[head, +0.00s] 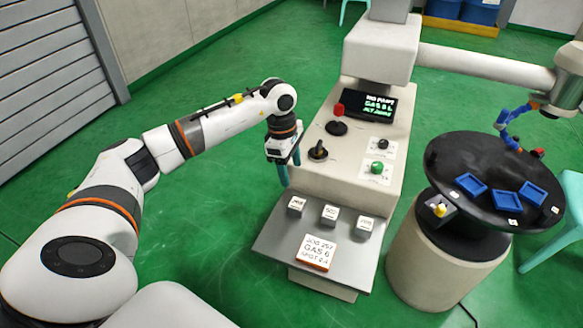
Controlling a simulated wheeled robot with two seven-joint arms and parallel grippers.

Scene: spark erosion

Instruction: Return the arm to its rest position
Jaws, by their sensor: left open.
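My left arm reaches in from the left. Its gripper (288,170) has teal fingers that point down, and it hangs at the left side of the white machine console (365,140). The fingers look apart, with nothing seen between them. They are above and behind the grey front shelf (270,240) of the console. My right gripper is not in view.
The shelf bears several small white labelled blocks (330,214) and a white-and-orange card (316,253). The console has knobs and a lit display (378,107). A round black table (470,150) with blue trays (470,184) stands right. Green floor (220,190) is open at left.

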